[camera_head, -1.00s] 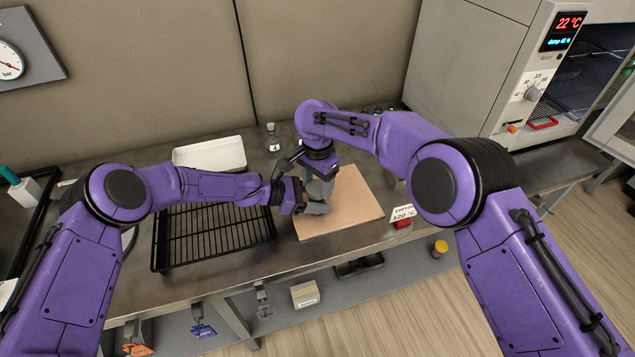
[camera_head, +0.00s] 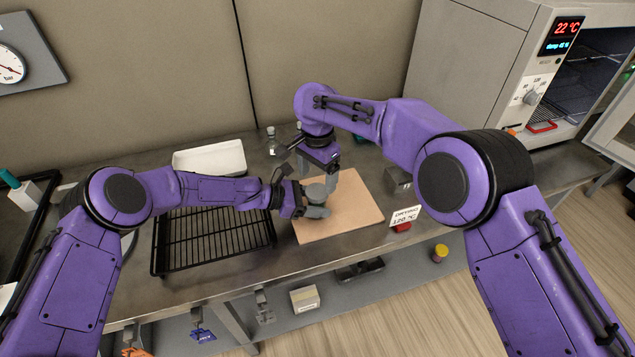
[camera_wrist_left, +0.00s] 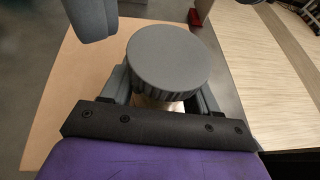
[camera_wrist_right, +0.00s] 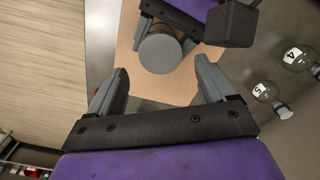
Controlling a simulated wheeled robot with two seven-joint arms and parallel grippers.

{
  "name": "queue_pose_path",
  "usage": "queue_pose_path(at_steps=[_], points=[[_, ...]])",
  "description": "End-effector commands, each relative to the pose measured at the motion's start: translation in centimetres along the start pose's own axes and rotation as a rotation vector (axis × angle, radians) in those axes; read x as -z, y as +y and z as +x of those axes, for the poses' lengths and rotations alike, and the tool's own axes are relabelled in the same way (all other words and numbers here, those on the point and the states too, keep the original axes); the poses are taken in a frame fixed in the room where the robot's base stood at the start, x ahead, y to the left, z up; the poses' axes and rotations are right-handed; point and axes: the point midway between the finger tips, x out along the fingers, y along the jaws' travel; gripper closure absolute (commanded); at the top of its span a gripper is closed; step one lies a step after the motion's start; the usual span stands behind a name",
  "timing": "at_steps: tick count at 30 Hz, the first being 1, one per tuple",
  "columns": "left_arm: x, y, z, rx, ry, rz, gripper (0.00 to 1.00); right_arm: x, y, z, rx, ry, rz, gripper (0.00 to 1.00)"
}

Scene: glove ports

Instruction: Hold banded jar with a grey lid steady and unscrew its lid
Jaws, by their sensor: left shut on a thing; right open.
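The jar's round grey lid (camera_wrist_left: 168,55) sits on top of the jar in the left wrist view. Only a pale strip of the jar body (camera_wrist_left: 160,104) shows below it; its bands are hidden. My left gripper (camera_head: 312,206) is shut around the jar body below the lid, low over the tan board (camera_head: 352,213). My right gripper (camera_wrist_right: 162,72) is open and empty, with its fingers apart on either side of the lid's line of sight. The lid also shows in the right wrist view (camera_wrist_right: 160,54), beyond the fingertips. One right finger (camera_wrist_left: 92,18) shows beside the lid, apart from it.
A black wire rack (camera_head: 213,239) lies left of the board, with a white tray (camera_head: 210,158) behind it. Flasks (camera_wrist_right: 298,58) stand behind the board. A drying sign (camera_head: 405,216) and red object stand at the right front edge. An oven (camera_head: 500,70) stands at right.

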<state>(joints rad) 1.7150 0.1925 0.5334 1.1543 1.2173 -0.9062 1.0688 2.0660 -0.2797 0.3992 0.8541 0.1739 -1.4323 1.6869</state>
Motion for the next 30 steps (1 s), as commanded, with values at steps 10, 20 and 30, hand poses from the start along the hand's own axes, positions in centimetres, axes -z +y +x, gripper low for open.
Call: queue_pose_path(at_steps=[10,20,30], points=[[0.0,0.0,0.0,0.000,-0.001,0.000,1.00,-1.2,-7.5,-10.0,0.554,-0.492,0.431,0.17],[0.0,0.0,0.0,0.000,0.000,0.000,1.00,5.0,-16.1,-18.4,1.069,-1.008,1.470,0.17],[0.0,0.0,0.0,0.000,0.000,0.000,1.00,11.7,-10.2,-11.4,-0.910,1.033,-2.720,0.17]])
